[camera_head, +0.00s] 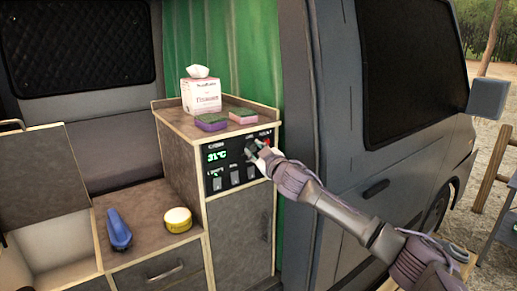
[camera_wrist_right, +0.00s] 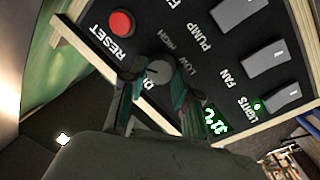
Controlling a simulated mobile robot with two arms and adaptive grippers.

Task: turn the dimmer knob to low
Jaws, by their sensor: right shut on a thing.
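The dimmer knob (camera_wrist_right: 157,71) is a small round dark-grey knob with a pale mark, on the black control panel (camera_head: 214,184). In the right wrist view, LOW and HIGH are printed beside it, and the rest of its label is partly covered. My right gripper (camera_wrist_right: 160,98) is shut on the knob, with one finger on each side. In the head view the right gripper (camera_head: 256,148) reaches the panel's upper right part from the right and hides most of the knob. I cannot tell exactly which setting the mark points to. My left gripper is not in view.
A red reset button (camera_wrist_right: 121,22) sits close to the knob. Pump, fan and lights switches (camera_wrist_right: 265,58) line the panel, with a green 31°C display (camera_head: 217,156). A tissue box (camera_head: 202,95) and sponges (camera_head: 211,122) stand on the cabinet top. A blue brush-like object (camera_head: 118,230) and yellow tin (camera_head: 178,220) lie lower.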

